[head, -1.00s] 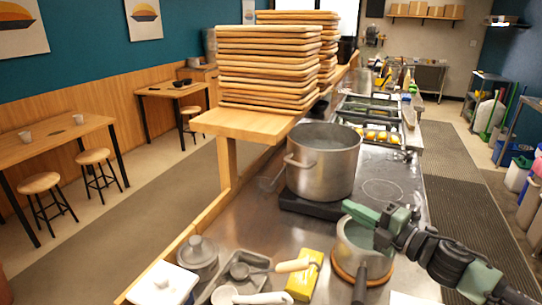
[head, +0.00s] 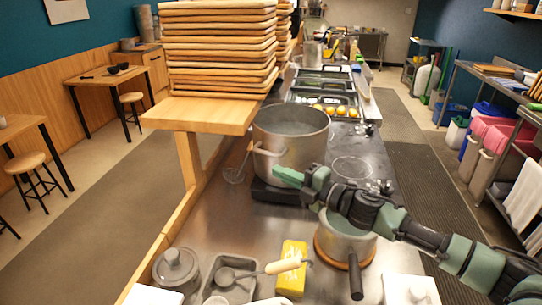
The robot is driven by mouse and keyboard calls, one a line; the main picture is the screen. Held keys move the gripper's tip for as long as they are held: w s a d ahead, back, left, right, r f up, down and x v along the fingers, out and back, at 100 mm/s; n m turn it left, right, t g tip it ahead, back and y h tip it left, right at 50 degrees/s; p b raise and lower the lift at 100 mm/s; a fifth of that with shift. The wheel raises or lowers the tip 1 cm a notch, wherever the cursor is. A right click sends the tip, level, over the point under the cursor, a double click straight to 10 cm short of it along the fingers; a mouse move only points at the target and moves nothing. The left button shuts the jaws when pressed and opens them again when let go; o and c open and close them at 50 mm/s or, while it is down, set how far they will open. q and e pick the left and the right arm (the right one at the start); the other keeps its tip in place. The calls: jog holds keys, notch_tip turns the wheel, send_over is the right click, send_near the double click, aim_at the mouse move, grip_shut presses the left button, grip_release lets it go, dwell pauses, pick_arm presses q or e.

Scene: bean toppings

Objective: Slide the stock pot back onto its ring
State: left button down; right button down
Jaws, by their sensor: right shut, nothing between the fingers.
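The stock pot (head: 290,155) is a large grey metal pot standing upright, with a loop handle on its near left side. It stands over a low black hob plate (head: 265,192). A thin pale ring outline (head: 352,168) is on the dark surface to the right of the pot, and the pot is off it. My right gripper (head: 281,174) is shut and empty, its green fingers in front of the pot's lower near side. I cannot tell whether they touch it. My arm hides part of the pot's base. My left gripper is not in view.
A smaller pot (head: 345,245) with a dark handle stands on a wooden ring below my right arm. A yellow box (head: 292,268), a ladle, a grey tray and a lidded jar (head: 176,270) are in front. Stacked wooden trays (head: 220,50) stand on a shelf behind left.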

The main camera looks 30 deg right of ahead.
jog(key=w+p, duration=0.2)
jog(key=w, duration=0.5)
jog(key=shift+w+d+p, duration=0.2)
jog(key=shift+d+p, duration=0.1)
jog(key=shift+p, duration=0.1)
jog(key=shift+d+r, duration=0.1)
